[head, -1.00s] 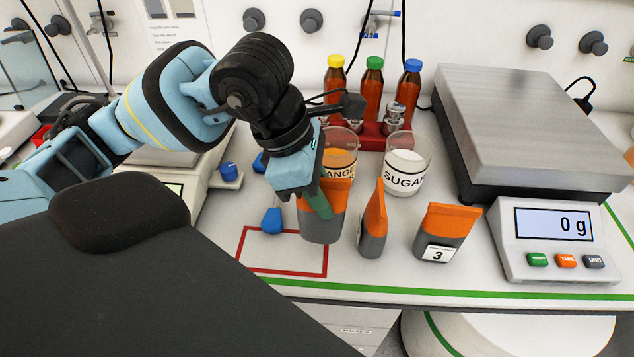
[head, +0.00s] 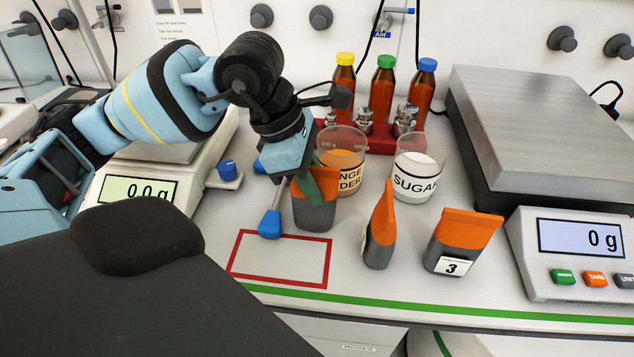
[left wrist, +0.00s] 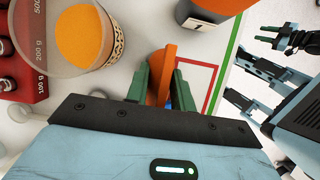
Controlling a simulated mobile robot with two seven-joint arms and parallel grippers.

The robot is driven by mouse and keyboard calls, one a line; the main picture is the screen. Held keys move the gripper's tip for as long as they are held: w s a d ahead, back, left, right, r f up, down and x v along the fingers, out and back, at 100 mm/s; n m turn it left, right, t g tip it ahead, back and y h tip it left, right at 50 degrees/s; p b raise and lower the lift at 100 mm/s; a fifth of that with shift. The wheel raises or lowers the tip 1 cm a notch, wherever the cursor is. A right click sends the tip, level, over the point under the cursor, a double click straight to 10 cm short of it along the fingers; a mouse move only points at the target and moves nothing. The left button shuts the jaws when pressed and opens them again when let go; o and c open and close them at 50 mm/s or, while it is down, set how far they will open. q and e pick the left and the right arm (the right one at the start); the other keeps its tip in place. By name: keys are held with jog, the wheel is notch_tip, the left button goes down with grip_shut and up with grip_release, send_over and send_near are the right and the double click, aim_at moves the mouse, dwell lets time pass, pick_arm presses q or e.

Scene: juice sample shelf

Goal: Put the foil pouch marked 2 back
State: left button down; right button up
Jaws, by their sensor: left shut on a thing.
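My left gripper (head: 308,185) is shut on a foil pouch (head: 314,213) with an orange top and a grey lower part. The left wrist view shows the pouch's orange edge (left wrist: 162,78) between the green fingers. Its number is hidden. In the head view it appears upright, behind the right part of a red outlined rectangle (head: 282,285) on the bench. I cannot tell if it touches the bench. A third pouch (head: 463,240) marked 3 stands further right. My right gripper (left wrist: 262,35) shows small in the left wrist view, fingers apart.
The orange powder beaker (head: 346,150) is close behind the held pouch. The sugar beaker (head: 414,178) and a red rack (head: 434,135) with bottles are behind. A blue-handled tool (head: 269,224) lies at the rectangle's back edge. Scales stand on both sides. The rectangle is otherwise empty.

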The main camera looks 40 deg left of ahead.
pick_arm(q)
jog(key=c, duration=1.2)
grip_release()
jog(key=v, duration=1.2)
jog(key=shift+w+r+p, duration=0.1)
jog(key=shift+p, duration=0.2)
